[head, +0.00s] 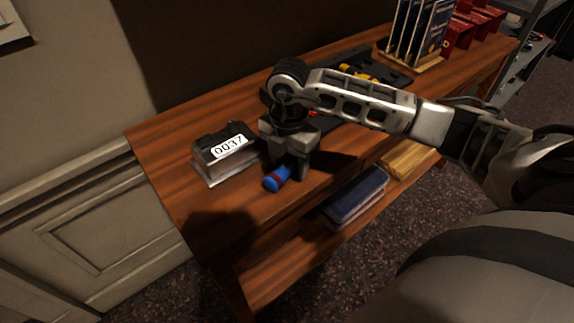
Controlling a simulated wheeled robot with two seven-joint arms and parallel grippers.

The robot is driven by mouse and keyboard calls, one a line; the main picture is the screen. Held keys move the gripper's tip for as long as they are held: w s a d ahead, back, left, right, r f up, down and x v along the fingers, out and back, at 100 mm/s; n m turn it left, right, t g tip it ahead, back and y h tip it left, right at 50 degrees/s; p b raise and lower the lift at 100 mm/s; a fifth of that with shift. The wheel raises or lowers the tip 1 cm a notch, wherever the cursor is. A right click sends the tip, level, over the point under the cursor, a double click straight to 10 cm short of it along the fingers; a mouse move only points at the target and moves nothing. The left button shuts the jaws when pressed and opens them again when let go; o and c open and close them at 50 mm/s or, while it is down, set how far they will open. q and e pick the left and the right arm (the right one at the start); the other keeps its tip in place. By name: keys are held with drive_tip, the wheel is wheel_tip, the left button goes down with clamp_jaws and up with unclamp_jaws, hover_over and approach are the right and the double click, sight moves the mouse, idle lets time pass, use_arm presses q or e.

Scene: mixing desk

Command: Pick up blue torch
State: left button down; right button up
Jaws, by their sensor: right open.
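The blue torch (275,180) lies on the wooden desk (190,190) near its front edge, left of centre in the head view. It is blue with a reddish band, and its far part is hidden by my gripper. My right gripper (288,168) comes in from the right and points down over the torch. Its fingers are open and sit around or just above the torch; I cannot tell whether they touch it. My left gripper is out of view.
A box labelled 0037 (225,154) stands close left of my gripper. A dark tray (388,74) with yellow items lies behind my arm. A rack of upright panels (418,35) and red holders (462,32) stand at the far right. A blue item (358,192) lies on the lower shelf.

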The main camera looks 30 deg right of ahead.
drive_tip(key=shift+f, duration=0.2)
clamp_jaws()
drive_tip(key=shift+r, duration=0.1)
